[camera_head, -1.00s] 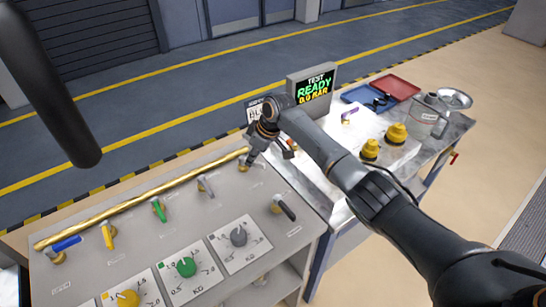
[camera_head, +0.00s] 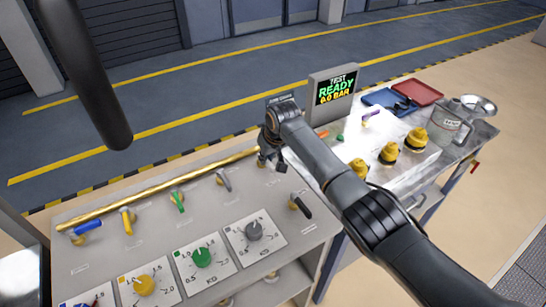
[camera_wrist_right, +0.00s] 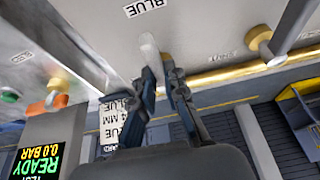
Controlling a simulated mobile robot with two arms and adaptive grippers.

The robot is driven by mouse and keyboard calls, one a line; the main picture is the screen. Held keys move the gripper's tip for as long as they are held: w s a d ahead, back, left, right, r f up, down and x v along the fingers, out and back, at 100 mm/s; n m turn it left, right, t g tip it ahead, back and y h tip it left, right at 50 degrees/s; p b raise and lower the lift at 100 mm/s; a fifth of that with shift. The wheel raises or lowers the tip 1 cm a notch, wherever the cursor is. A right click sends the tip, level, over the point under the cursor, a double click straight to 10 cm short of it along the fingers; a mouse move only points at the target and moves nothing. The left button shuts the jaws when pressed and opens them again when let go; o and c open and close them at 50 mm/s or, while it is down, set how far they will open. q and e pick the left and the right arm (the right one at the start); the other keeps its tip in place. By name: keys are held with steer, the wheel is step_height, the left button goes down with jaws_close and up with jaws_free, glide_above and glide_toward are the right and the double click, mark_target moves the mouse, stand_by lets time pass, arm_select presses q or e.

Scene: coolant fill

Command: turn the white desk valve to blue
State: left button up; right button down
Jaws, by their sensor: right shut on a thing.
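My right gripper (camera_head: 271,162) is at the far right end of the valve row on the grey desk panel (camera_head: 150,205). In the right wrist view, its two fingers (camera_wrist_right: 165,85) are shut around the white valve handle (camera_wrist_right: 149,48), whose upper part shows between them. A BLUE label (camera_wrist_right: 145,7) lies on the panel close to the handle. In the head view the gripper hides most of the white valve, so its exact angle cannot be told there. My left gripper is out of view; only a dark arm link shows at upper left.
Blue (camera_head: 88,226), yellow (camera_head: 127,221), green (camera_head: 177,201) and grey (camera_head: 224,179) valves stand left of the gripper, and a black one (camera_head: 300,206) nearer. A brass pipe (camera_head: 160,188) runs behind. The screen (camera_head: 334,92) reads READY, 0.0 BAR.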

stand_by(0.3)
steer(key=c, duration=1.4)
jaws_free()
steer(key=shift+a, duration=0.1)
steer(key=v, duration=1.2)
